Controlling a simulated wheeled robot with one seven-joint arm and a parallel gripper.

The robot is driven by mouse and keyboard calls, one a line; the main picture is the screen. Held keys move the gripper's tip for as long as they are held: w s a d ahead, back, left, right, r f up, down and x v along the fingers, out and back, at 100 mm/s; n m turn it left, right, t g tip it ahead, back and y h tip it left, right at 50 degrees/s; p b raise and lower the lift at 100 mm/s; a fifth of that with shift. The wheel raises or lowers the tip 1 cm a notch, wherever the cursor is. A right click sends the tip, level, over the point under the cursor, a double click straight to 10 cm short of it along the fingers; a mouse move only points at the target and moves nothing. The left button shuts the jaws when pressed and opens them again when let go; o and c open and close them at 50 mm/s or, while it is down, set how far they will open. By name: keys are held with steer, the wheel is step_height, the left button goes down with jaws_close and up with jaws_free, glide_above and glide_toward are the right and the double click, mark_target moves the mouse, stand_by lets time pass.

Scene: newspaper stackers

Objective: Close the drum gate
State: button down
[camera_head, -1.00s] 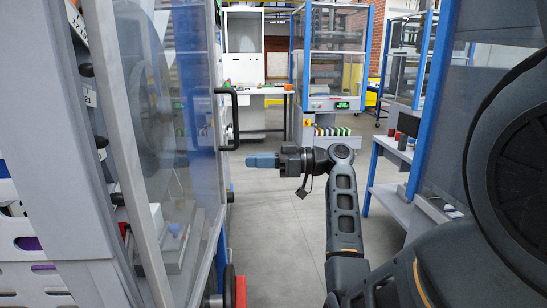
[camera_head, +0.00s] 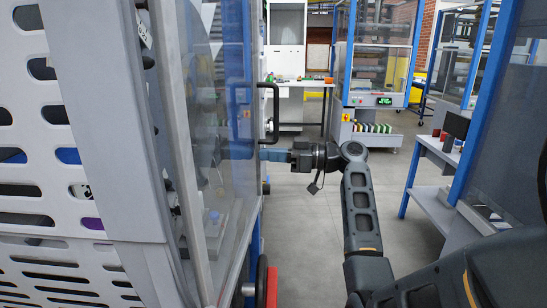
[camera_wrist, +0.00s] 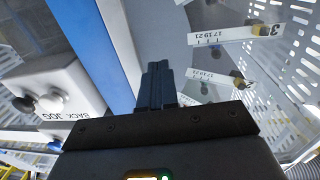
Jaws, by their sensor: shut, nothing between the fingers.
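The transparent gate panel (camera_head: 222,110) with a blue frame stands on the left in the head view, with a black bar handle (camera_head: 274,113) on its right edge. My gripper (camera_head: 243,154) is just below the handle, pointing left. Its blue fingertips show through the clear panel, so they are behind it from this view; I cannot tell if they touch it. In the wrist view my gripper (camera_wrist: 158,85) is shut and empty, close to a blue post (camera_wrist: 97,45). Numbered labels (camera_wrist: 235,33) on a grey surface lie beyond; I cannot tell whether this is the drum.
A white slotted panel (camera_head: 60,200) fills the far left. A control box (camera_wrist: 45,85) marked BACK JOG is left in the wrist view. A grey side table (camera_head: 440,180) with a blue frame stands at right. Grey floor (camera_head: 310,225) is clear in the middle.

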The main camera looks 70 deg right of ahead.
steer(key=w+b, duration=0.2)
steer(key=w+a+y, duration=0.1)
steer(key=shift+w+f+n+b, duration=0.25)
steer(key=shift+w+n+b, duration=0.05)
steer(key=shift+b, duration=0.1)
steer(key=shift+w+a+r, duration=0.3)
steer(key=shift+w+r, duration=0.05)
steer(key=shift+w, duration=0.3)
steer(key=b, duration=0.2)
glide_toward(256, 155)
steer(key=w+d, duration=0.1)
steer(key=w, duration=0.1)
steer(key=w+d+f, duration=0.1)
steer(key=w, duration=0.1)
steer(key=shift+w+d, duration=0.1)
steer(key=shift+d, duration=0.2)
